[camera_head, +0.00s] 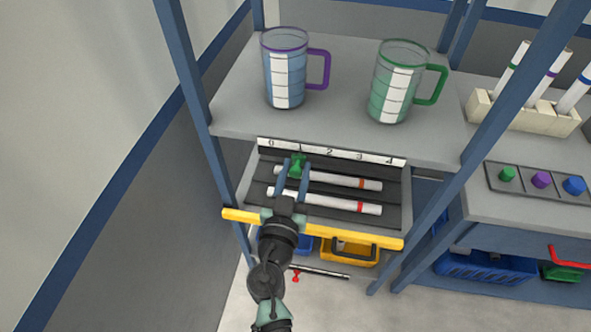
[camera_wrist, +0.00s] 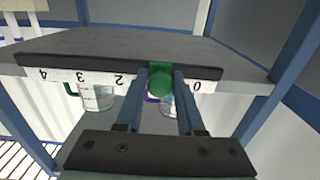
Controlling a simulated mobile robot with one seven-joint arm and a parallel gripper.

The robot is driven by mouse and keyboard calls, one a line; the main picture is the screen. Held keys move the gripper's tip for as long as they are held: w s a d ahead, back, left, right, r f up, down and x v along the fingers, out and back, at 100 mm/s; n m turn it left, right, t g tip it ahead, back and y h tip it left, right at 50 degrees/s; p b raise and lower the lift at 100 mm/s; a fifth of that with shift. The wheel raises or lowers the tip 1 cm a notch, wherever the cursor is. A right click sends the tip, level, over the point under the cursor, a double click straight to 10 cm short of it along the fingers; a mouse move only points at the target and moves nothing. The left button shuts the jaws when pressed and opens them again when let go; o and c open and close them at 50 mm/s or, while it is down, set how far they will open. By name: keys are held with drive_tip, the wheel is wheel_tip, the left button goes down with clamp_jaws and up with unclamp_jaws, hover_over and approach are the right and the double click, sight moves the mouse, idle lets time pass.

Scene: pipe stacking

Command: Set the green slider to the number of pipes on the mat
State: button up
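The green slider (camera_head: 298,163) sits on the white number scale (camera_head: 343,153) at the back of the lower shelf, at about the 1 mark. Two white pipes lie side by side on the dark mat (camera_head: 392,197): one with an orange band (camera_head: 342,180), one with a red band (camera_head: 330,202). My gripper (camera_head: 297,165) reaches over the pipes, one finger on each side of the slider. In the wrist view the scale appears upside down, and the fingers (camera_wrist: 160,76) appear to press on the slider's green knob (camera_wrist: 160,82). The fingers partly hide the pipes' left ends.
A purple-handled cup (camera_head: 285,75) and a green-handled cup (camera_head: 397,85) stand on the upper shelf above the scale. A yellow bar (camera_head: 350,234) runs along the lower shelf's front edge. Blue posts (camera_head: 185,65) flank the shelves. A tube rack (camera_head: 530,115) stands at right.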

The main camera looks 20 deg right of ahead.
clamp_jaws()
idle(1.0)
drive_tip(key=shift+d, duration=0.1)
